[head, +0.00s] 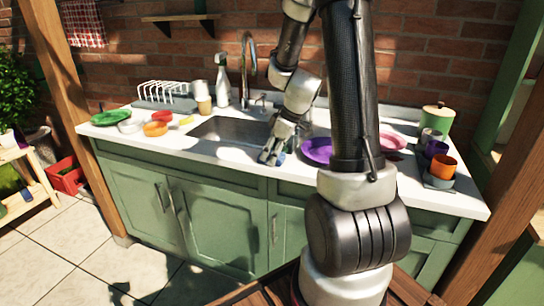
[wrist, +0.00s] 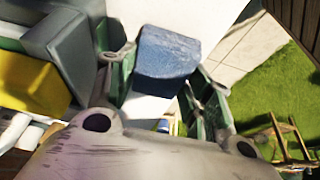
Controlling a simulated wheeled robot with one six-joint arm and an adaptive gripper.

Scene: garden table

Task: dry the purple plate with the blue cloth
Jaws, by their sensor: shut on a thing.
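The purple plate (head: 317,150) lies on the white counter, right of the sink and partly hidden behind my arm. My gripper (head: 272,158) is low over the counter's front part, between the sink and the plate, apart from the plate. In the wrist view my gripper (wrist: 162,85) is shut on the blue cloth (wrist: 168,52), which looks like a folded pad between the fingers. In the head view only a small bluish patch of the cloth (head: 279,159) shows at the fingertips. I cannot tell whether the cloth touches the counter.
The sink (head: 225,131) is left of my gripper, with a tap (head: 249,60) behind. A green plate (head: 111,117), orange bowl (head: 155,128) and dish rack (head: 165,96) stand at left. A pink plate (head: 391,141), orange cup (head: 443,166) and green canister (head: 437,118) stand at right.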

